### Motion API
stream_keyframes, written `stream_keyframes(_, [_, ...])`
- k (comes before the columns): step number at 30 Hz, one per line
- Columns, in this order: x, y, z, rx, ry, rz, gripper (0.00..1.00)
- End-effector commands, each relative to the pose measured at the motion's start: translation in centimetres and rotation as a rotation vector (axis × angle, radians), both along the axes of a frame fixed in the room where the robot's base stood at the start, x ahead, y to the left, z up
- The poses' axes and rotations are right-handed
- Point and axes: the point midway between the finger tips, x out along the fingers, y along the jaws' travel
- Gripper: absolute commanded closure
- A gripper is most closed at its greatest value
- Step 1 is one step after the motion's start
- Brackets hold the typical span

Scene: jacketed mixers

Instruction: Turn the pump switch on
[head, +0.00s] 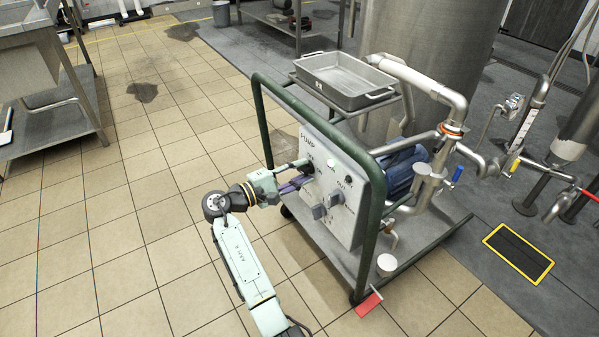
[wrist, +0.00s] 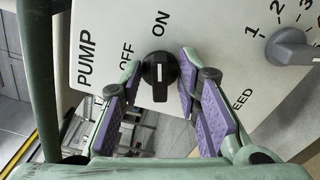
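The pump switch is a black round knob (wrist: 160,72) with a white mark on its handle, on the white control panel (wrist: 215,25). In the wrist view the mark lies upright in the picture, with the ON label above the knob and OFF to its upper left. My gripper (wrist: 159,76) has its purple-padded fingers apart, one at each side of the knob, with narrow gaps seeming to show. In the head view my gripper (head: 296,184) is at the left part of the panel (head: 346,226), and it partly hides the switch.
A grey speed knob (wrist: 290,47) with a number scale sits on the same panel. A green tube frame (head: 262,120) runs around the cart, close to my gripper. A metal tray (head: 326,104) is on top. The tiled floor at left is mostly clear.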

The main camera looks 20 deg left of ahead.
Motion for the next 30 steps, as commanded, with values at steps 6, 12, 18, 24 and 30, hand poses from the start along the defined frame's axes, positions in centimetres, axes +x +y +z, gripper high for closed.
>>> stream_keyframes(6, [0.0,0.0,0.0,-0.001,0.001,0.001,0.68])
stream_keyframes(12, [-1.0,0.9,0.0,-0.001,0.001,0.003,0.68])
stream_keyframes(18, [-4.2,3.5,0.0,-0.002,0.001,0.006,0.68])
stream_keyframes(24, [-7.4,5.9,0.0,-0.001,0.000,0.003,0.68])
stream_keyframes(30, [-9.1,7.2,0.0,0.000,0.000,0.001,0.68])
